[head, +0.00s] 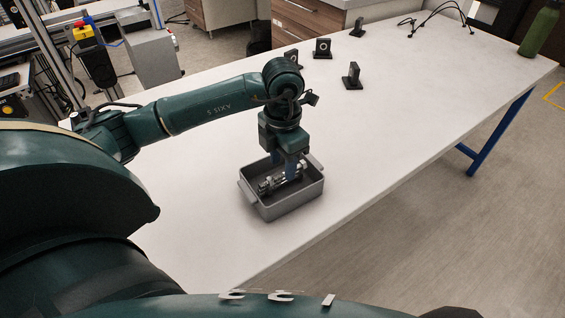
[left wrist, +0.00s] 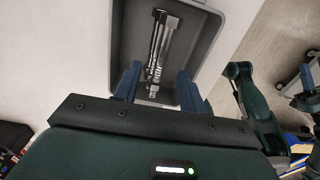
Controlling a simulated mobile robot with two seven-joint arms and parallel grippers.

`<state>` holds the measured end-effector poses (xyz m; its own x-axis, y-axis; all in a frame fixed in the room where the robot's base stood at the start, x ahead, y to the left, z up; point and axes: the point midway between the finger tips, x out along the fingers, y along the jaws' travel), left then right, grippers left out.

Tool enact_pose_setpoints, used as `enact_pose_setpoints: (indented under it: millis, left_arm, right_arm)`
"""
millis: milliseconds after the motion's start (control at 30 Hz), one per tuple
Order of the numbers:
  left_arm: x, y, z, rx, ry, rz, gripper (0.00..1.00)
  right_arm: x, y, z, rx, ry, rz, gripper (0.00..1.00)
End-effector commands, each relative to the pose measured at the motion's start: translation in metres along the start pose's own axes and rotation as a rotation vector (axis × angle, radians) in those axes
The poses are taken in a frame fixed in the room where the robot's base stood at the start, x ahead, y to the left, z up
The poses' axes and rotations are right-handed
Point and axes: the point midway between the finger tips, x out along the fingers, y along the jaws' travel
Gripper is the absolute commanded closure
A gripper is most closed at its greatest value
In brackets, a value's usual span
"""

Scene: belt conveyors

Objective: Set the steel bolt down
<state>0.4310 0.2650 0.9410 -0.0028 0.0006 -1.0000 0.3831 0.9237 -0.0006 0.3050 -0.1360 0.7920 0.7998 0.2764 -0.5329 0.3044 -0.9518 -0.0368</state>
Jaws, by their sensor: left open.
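A steel bolt (left wrist: 159,45) lies in a grey bin (head: 285,211) on the white table, beside other metal pieces that look alike; I cannot tell them apart clearly. In the head view the metal pieces (head: 268,184) show at the bin's near left side. The bin wall also shows in the left wrist view (left wrist: 207,50). My left gripper (head: 292,172) points down into the bin. Its two blue fingers (left wrist: 158,88) are spread apart in the left wrist view, with the lower end of the metal pieces between them, apparently not touching. My right gripper is not in view.
Several small black stands (head: 352,76) stand farther back on the white table (head: 400,110). A green bottle (head: 540,32) and black cables (head: 436,20) are at the far end. The table right of the bin is clear up to its edge.

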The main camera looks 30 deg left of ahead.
Motion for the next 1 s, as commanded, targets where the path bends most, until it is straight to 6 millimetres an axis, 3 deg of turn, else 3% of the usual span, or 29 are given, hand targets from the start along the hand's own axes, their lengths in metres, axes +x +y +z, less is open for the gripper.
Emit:
enact_pose_setpoints:
  millis: [300, 500, 1000]
  left_arm:
    - [-0.072, 0.001, 0.001, 0.001, -0.008, 0.002, 0.59]
    - [-0.101, 0.001, 0.001, 0.0, -0.005, 0.001, 0.59]
    - [-0.109, 0.0, 0.0, 0.0, -0.002, 0.0, 0.59]
  right_arm:
    - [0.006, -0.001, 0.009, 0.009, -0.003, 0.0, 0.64]
    - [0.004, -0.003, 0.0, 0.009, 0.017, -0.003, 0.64]
    - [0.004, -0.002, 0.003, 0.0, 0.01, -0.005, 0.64]
